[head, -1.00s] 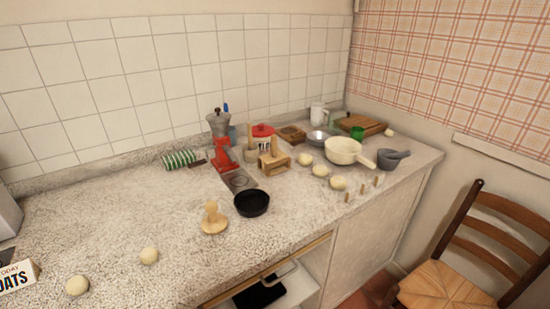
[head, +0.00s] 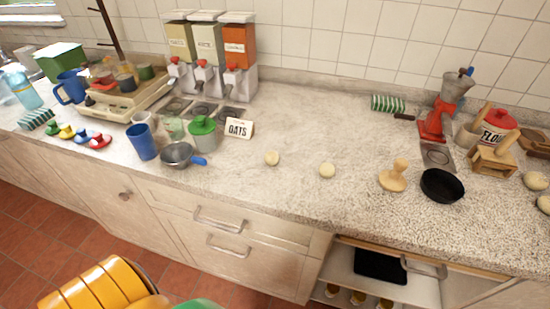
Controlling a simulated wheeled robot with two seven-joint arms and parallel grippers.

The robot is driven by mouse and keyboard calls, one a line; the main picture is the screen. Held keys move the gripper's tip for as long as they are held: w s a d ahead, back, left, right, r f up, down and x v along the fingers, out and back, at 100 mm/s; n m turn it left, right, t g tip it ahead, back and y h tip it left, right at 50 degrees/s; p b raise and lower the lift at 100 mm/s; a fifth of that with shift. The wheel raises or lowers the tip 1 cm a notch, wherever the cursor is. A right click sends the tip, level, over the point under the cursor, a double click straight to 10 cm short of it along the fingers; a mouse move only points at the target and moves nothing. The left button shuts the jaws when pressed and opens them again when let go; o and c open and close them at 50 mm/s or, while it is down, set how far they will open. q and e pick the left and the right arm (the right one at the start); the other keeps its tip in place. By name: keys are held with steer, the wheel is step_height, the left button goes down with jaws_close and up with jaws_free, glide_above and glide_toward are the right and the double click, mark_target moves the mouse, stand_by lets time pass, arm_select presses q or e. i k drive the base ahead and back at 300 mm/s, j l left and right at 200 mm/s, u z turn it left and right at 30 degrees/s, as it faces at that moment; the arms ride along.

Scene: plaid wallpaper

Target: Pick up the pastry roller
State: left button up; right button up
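A green-and-white striped roller (head: 388,103) with a dark handle lies on the speckled countertop near the tiled wall, right of centre in the head view. It looks like the pastry roller, though it is small in the picture. A pale wooden tool with an upright knob (head: 393,177) stands nearer the counter's front edge. Neither of my grippers is in view. Nothing is seen holding the roller.
A red grinder (head: 437,120) stands right of the roller, with a black pan (head: 441,186) in front. The counter left of the roller is largely clear. The lower compartment (head: 345,270) is open.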

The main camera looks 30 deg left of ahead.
mark_target(500, 155)
steer(key=i+l+u, duration=0.1)
steer(key=l+u, duration=0.3)
steer(key=l, duration=0.15)
steer(key=l+u, duration=0.4)
steer(key=l, duration=0.15)
steer(key=l+u, duration=0.4)
steer(key=l, duration=0.15)
steer(key=k+l+u, duration=0.1)
steer(key=l+u, duration=0.3)
steer(key=l, duration=0.15)
